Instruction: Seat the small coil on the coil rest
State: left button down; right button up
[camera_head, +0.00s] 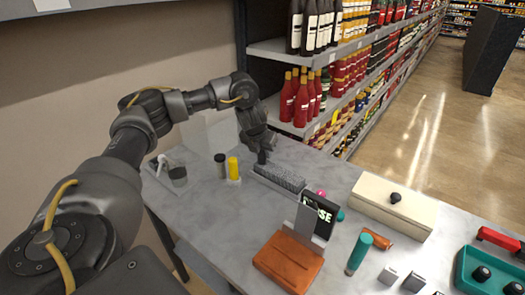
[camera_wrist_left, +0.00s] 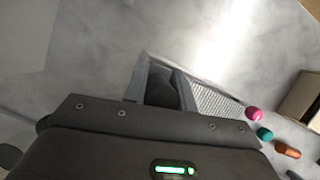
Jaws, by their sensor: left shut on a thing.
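My left gripper (camera_head: 263,157) is low over the table, at the far left end of a long grey textured tray (camera_head: 281,179). In the left wrist view the gripper (camera_wrist_left: 163,88) is shut on a dark rounded thing (camera_wrist_left: 162,90) that sits between its fingers. I cannot make out coil windings on it, so I cannot tell whether it is the small coil. The tray, in the left wrist view (camera_wrist_left: 215,103), lies just right of the fingers. I cannot pick out a coil rest with certainty. My right gripper is not in view.
A yellow cylinder (camera_head: 233,167) and a dark one (camera_head: 220,165) stand left of the gripper. A cream box (camera_head: 394,204), a teal bottle (camera_head: 359,252) and a teal tray (camera_head: 466,267) are rightward.

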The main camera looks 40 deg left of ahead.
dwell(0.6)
pick_arm(q)
jog(key=c, duration=1.1)
grip_release()
jog(key=shift+o, duration=0.2)
jog(key=shift+r+p, duration=4.15)
jog(key=shift+r, duration=0.35)
